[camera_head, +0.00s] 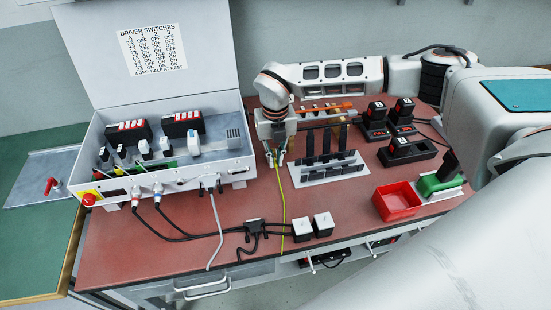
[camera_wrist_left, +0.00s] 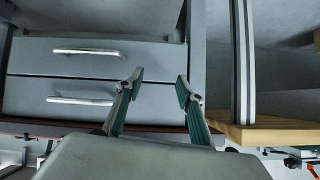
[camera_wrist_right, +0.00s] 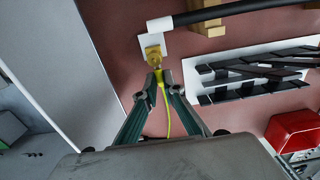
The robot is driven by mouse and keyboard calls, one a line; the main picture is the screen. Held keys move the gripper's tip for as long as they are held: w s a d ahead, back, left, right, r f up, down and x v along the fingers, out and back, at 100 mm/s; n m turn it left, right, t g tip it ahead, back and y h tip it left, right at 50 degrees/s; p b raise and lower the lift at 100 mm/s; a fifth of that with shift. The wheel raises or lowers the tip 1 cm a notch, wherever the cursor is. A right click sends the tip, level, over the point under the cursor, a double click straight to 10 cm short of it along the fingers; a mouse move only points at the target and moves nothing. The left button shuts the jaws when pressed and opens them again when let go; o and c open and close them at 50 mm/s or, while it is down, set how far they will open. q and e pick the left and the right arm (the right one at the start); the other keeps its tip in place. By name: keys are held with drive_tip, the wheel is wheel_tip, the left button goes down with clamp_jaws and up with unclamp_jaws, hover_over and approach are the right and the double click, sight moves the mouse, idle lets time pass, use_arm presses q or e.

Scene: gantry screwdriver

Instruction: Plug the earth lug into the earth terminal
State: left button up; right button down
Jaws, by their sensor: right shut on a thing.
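The earth lug (camera_wrist_right: 153,53) is a brass-coloured piece at the end of a yellow-green wire (camera_head: 281,205). My right gripper (camera_head: 280,161) is shut on it beside the right end of the control box (camera_head: 180,170). In the right wrist view the fingertips (camera_wrist_right: 158,76) close just behind the lug, and the wire trails back between the fingers. A pale plate (camera_wrist_right: 144,41) shows behind the lug; I cannot tell whether they touch. I cannot make out the earth terminal for certain. My left gripper (camera_wrist_left: 160,82) is open and empty, facing drawers, and is outside the head view.
A dark-slotted rack (camera_head: 325,168) stands right of my right gripper, with a black rod (camera_wrist_right: 225,11) beyond the lug. A red bin (camera_head: 398,201) and black docks (camera_head: 409,153) are farther right. Dark cables and white blocks (camera_head: 323,224) lie near the front edge.

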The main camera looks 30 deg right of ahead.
drive_tip(key=shift+w+d, duration=0.15)
drive_tip(key=shift+w, duration=0.4)
idle(0.5)
drive_tip(key=c, duration=2.1)
unclamp_jaws()
drive_tip(key=shift+r, duration=0.15)
drive_tip(key=shift+r+p, duration=2.05)
drive_tip(key=shift+r, duration=0.6)
